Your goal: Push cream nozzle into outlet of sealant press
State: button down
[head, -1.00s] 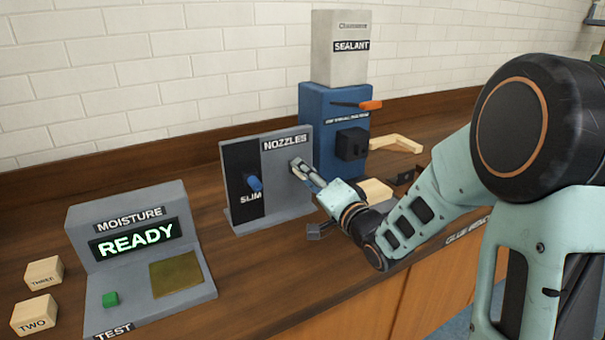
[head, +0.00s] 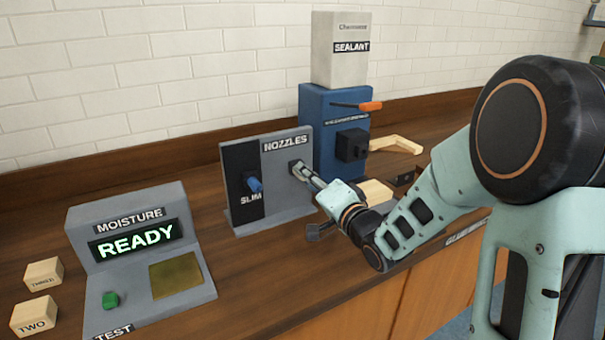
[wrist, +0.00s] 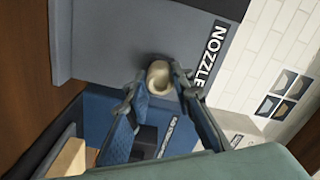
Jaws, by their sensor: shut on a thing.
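The cream nozzle (wrist: 159,77) sits at the grey nozzle rack (wrist: 105,40), between my fingertips in the wrist view. My gripper (wrist: 160,90) is shut on it; in the head view my gripper (head: 302,170) reaches the right half of the rack (head: 285,205), and the nozzle is mostly hidden by the fingers. I cannot tell whether the nozzle is clear of the rack. The blue sealant press (head: 315,110) stands behind and right of the rack. Its black outlet block (head: 352,145) faces forward. An orange-tipped lever (head: 370,106) is on its front.
A blue slim nozzle (head: 255,184) is on the rack's left half. The moisture tester (head: 75,235) reads READY at left, beside wooden blocks marked THREE (head: 43,272) and TWO (head: 34,316). Pale wooden pieces (head: 396,144) lie right of the press.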

jog(key=shift+s+d, duration=0.4)
jog(key=shift+s, duration=0.15)
dwell(0.4)
jog(key=shift+v, duration=1.15)
